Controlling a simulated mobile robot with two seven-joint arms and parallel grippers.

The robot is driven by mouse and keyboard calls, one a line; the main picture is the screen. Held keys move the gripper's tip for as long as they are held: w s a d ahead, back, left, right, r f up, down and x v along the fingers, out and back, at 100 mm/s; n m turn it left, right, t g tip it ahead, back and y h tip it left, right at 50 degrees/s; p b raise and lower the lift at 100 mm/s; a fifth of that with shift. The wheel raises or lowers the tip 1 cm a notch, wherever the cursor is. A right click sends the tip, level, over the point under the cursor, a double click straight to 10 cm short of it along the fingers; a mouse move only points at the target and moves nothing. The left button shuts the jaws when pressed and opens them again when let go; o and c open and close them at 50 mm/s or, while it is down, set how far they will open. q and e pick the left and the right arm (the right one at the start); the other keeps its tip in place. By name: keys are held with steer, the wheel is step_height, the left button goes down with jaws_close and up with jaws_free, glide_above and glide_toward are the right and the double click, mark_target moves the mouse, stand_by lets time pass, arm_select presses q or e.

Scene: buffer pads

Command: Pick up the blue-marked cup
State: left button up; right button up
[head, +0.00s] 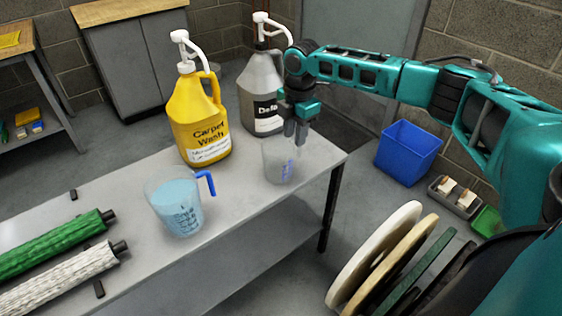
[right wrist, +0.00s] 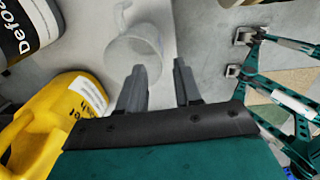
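The blue-marked cup (head: 279,163) is a clear, upright cup with small blue marks on its side, near the right end of the grey table (head: 240,192). My right gripper (head: 296,136) points down just above and behind its rim in the head view. In the right wrist view, a clear cup (right wrist: 128,52) with a handle lies just beyond the fingertips; its blue marks cannot be made out there. My right gripper (right wrist: 160,68) has its two fingers apart with nothing between them. My left gripper is out of view.
A measuring jug (head: 178,205) of blue liquid with a blue handle stands left of the cup. A yellow Carpet Wash jug (head: 200,118) and a grey pump jug (head: 260,90) stand behind. Green (head: 50,245) and white (head: 60,280) rolled pads lie at the left.

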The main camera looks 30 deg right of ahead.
steer(key=b, duration=0.2)
glide_above(288, 174)
steer(key=f, duration=0.4)
steer(key=d+f, duration=0.1)
steer(key=f, duration=0.1)
steer(key=shift+s+f, duration=0.2)
steer(key=shift+f, duration=0.2)
steer(key=shift+w+a+f+b, duration=0.1)
steer(key=shift+a+f+b, duration=0.1)
steer(key=shift+f, duration=0.7)
steer(key=shift+w+a+f+b, duration=0.1)
steer(key=shift+a+f+b, duration=0.15)
steer(key=shift+f, duration=0.65)
steer(key=shift+a+f+b, duration=0.15)
steer(key=shift+f+b, duration=0.05)
steer(key=shift+f, duration=0.7)
jaws_close()
